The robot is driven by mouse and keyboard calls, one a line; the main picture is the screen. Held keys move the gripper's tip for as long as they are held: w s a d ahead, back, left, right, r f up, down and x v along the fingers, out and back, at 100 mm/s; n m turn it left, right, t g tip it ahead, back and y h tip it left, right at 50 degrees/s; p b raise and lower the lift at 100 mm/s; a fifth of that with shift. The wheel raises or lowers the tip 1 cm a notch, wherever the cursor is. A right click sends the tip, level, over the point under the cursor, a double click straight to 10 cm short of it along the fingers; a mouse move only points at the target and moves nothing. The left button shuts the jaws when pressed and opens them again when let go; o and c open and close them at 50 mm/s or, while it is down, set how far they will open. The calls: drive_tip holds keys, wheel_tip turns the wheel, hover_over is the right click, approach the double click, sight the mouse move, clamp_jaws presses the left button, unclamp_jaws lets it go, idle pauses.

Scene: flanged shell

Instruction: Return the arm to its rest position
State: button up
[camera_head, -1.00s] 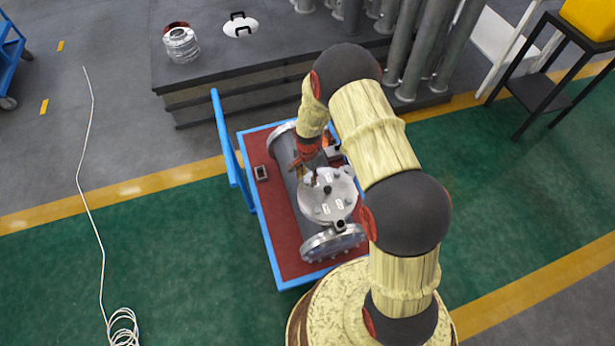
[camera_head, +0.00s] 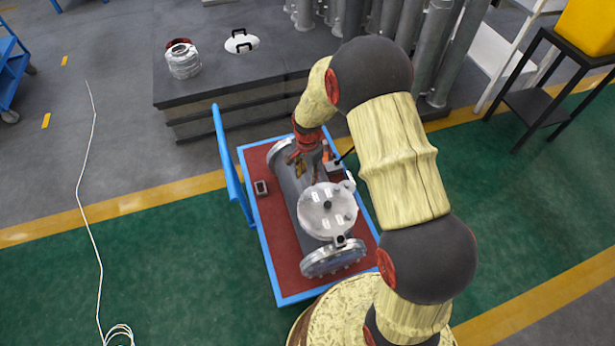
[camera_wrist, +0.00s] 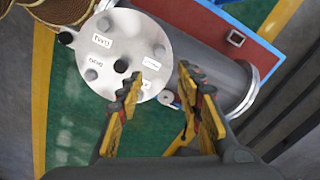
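My gripper (camera_head: 298,165) hangs over the far part of the grey flanged shell (camera_head: 287,185), apart from its round lid. In the wrist view my gripper (camera_wrist: 160,84) shows two yellow-and-black fingers spread apart with nothing between them. The round metal lid (camera_head: 322,203) sits on the near part of the shell, with a dark knob in its middle. In the wrist view the lid (camera_wrist: 112,62) shows white labels and bolt heads, beyond the fingertips. My arm arches up from the lower right and partly hides the cart's right side.
The shell lies on a red-topped cart (camera_head: 275,268) with a blue rim and handle (camera_head: 227,158). A small dark box (camera_head: 260,187) and an orange-handled tool (camera_head: 329,155) lie on it. A grey bench (camera_head: 215,90) and upright pipes stand behind.

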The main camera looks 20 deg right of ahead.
idle(0.5)
drive_tip(key=s+r+n+g, duration=0.2)
drive_tip(key=s+r+n, duration=0.1)
drive_tip(key=s+n, duration=0.4)
drive_tip(key=s+r+n+t, duration=0.1)
drive_tip(key=s+r+t, duration=0.1)
drive_tip(key=s+r, duration=0.4)
drive_tip(key=s+r+n+t, duration=0.2)
drive_tip(key=s+r, duration=0.5)
drive_tip(key=r, duration=0.9)
drive_tip(key=s+r+n+t, duration=0.2)
drive_tip(key=s+r, duration=0.4)
drive_tip(key=r, duration=0.6)
drive_tip(key=shift+s+a+t, duration=0.35)
drive_tip(key=shift+s+t, duration=0.05)
drive_tip(key=shift+t, duration=0.4)
